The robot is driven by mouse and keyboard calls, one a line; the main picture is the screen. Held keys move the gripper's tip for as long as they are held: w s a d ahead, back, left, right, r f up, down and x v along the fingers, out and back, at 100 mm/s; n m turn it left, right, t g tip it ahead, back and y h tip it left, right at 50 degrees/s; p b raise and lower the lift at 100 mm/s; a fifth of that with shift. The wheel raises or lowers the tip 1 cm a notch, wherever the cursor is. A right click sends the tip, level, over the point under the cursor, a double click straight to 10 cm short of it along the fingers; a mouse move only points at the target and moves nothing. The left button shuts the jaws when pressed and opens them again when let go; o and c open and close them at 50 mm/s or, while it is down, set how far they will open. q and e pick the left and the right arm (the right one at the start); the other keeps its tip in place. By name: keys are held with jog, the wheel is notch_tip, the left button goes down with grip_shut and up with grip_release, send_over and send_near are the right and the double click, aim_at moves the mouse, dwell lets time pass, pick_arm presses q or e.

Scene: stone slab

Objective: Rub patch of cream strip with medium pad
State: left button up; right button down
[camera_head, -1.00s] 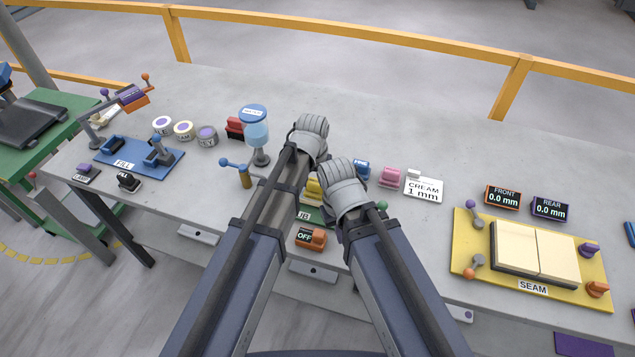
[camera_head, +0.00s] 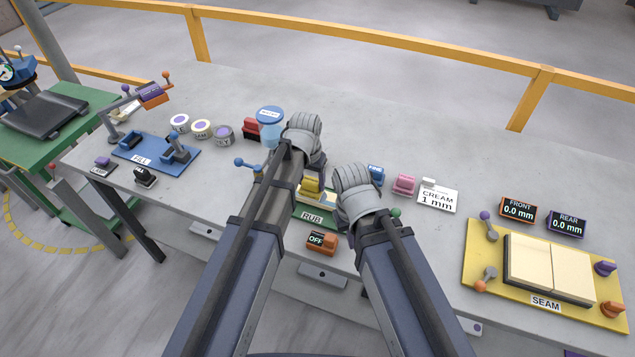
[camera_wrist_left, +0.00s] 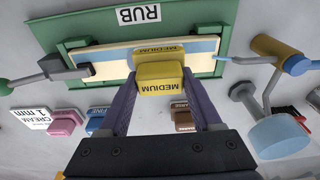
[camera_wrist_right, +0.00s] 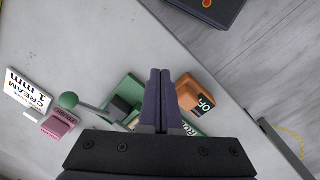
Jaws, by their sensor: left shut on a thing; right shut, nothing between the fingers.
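The yellow medium pad (camera_head: 312,185) is between the fingers of my left gripper (camera_wrist_left: 160,98), which is shut on it. The pad also shows in the left wrist view (camera_wrist_left: 160,72), over the middle of the cream strip (camera_wrist_left: 108,58). The strip has a blue edge and lies in the green RUB fixture (camera_wrist_left: 188,22). I cannot tell whether the pad touches the strip; it hides the strip's middle, and no patch shows. My right gripper (camera_wrist_right: 158,85) is shut and empty, above the bench beside the RUB fixture. Its fingers are hidden in the head view.
An orange OFF switch (camera_head: 322,243) sits in front of the fixture. A pink block (camera_head: 404,183), a CREAM 1 mm card (camera_head: 438,199) and the yellow SEAM board (camera_head: 478,262) lie to the right. A blue-topped dispenser (camera_head: 270,122) stands behind my left arm.

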pick_arm(q)
jog(key=shift+w+a, duration=0.15)
jog(key=shift+a, duration=0.45)
jog(key=shift+d, duration=0.15)
jog(key=shift+s+d, duration=0.3)
jog(key=shift+d, duration=0.5)
jog(key=shift+s+d, duration=0.25)
jog(key=shift+d, duration=0.55)
jog(key=shift+s+d+f, duration=0.1)
jog(key=shift+s+d, duration=0.25)
jog(key=shift+d, duration=0.5)
jog(key=shift+s+d, duration=0.3)
jog(key=shift+d, duration=0.55)
pick_arm(e)
jog(key=shift+f, duration=0.1)
pick_arm(q)
jog(key=shift+a, duration=0.15)
